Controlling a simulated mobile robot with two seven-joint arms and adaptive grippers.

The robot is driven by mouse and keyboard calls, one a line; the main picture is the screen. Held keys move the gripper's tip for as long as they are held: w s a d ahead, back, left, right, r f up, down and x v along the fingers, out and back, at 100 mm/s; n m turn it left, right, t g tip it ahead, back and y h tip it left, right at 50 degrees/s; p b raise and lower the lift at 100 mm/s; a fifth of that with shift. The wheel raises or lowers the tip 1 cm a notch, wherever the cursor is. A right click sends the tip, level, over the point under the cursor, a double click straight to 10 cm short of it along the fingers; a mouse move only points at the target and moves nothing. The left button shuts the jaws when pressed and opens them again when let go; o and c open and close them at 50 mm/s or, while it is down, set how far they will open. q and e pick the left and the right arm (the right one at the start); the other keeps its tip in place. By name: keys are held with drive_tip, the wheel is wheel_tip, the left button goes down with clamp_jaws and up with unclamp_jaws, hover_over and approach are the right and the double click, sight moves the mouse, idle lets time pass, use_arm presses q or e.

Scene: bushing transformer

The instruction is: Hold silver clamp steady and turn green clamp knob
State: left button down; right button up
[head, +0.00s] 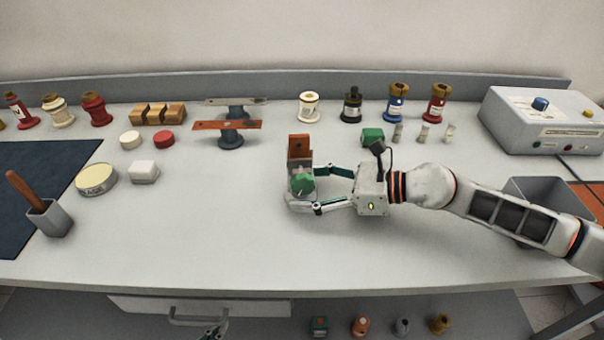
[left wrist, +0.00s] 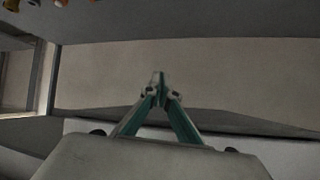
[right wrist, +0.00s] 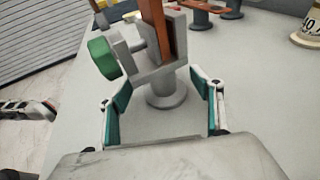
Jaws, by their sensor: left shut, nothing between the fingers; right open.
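The silver clamp (head: 293,198) stands upright on the bench on a round base. It holds an upright copper-coloured bar (head: 300,147). Its green knob (head: 302,184) faces the bench front; the knob also shows left of the clamp in the right wrist view (right wrist: 103,58). My right gripper (head: 319,189) is open, with its fingers reaching toward the clamp on either side. In the right wrist view the clamp's post (right wrist: 167,88) stands between the fingers, with gaps on both sides. My left gripper (left wrist: 158,80) is shut and empty, low in front of the bench at the head view's bottom edge (head: 213,333).
A drawer with a handle (head: 198,317) is under the bench's front edge, close to my left gripper. A second bar on stands (head: 228,126), small jars and a control box (head: 545,118) are farther back.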

use_arm(q)
drive_tip(key=shift+w+r, duration=0.15)
drive_tip(key=shift+r, duration=0.15)
use_arm(e)
drive_tip(key=shift+w+a+f, duration=0.1)
drive_tip(key=shift+a+f, duration=0.05)
drive_tip(key=shift+a, duration=0.2)
